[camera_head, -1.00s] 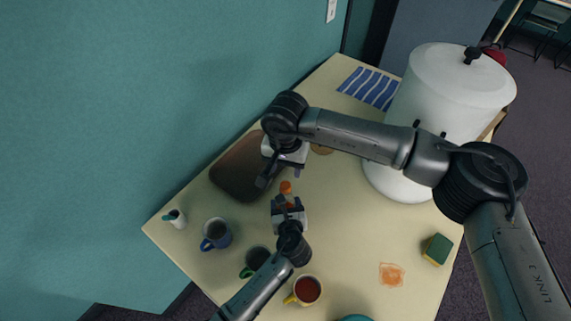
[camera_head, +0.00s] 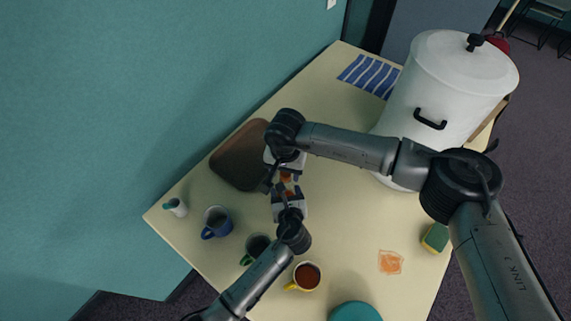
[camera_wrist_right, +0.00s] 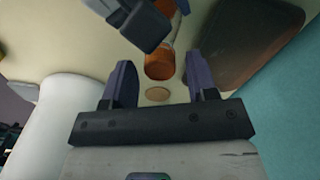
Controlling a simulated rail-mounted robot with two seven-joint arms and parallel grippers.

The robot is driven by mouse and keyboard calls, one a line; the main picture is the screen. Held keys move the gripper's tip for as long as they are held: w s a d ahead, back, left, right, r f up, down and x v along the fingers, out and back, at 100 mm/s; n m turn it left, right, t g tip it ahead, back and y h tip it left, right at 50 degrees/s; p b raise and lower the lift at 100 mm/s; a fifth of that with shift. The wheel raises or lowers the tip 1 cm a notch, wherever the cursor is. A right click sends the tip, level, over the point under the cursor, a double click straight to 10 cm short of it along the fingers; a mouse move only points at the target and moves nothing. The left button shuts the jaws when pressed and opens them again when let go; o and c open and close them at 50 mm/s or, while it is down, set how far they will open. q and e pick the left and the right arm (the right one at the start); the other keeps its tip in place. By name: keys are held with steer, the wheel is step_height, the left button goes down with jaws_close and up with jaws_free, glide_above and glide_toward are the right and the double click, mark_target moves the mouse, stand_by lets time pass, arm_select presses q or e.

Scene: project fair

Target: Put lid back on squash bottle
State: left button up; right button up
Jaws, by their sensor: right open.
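The orange squash bottle (camera_head: 287,178) is between my two grippers in the head view, mostly hidden by them. In the right wrist view its orange body (camera_wrist_right: 160,66) shows just beyond my open right fingers. My right gripper (camera_head: 284,170) is open with nothing seen between its fingers (camera_wrist_right: 160,85). My left gripper (camera_head: 288,190) is at the bottle from the opposite side; its dark finger (camera_wrist_right: 142,25) overlaps the bottle's edge. Whether it grips the bottle is unclear. A small tan disc (camera_wrist_right: 157,94) shows past my right fingers; I cannot tell whether it is the lid.
A brown tray (camera_head: 232,165) lies left of the grippers. A blue mug (camera_head: 216,222), green mug (camera_head: 257,246) and yellow mug of tea (camera_head: 307,276) stand near the front. A white urn (camera_head: 440,90), sponge (camera_head: 435,237) and orange patch (camera_head: 390,262) are right.

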steer(key=shift+f, duration=0.15)
steer(key=shift+c, duration=0.5)
steer(key=c, duration=0.8)
steer(key=m, duration=0.6)
steer(key=shift+m, duration=0.3)
steer(key=shift+c, duration=0.2)
steer(key=o, duration=1)
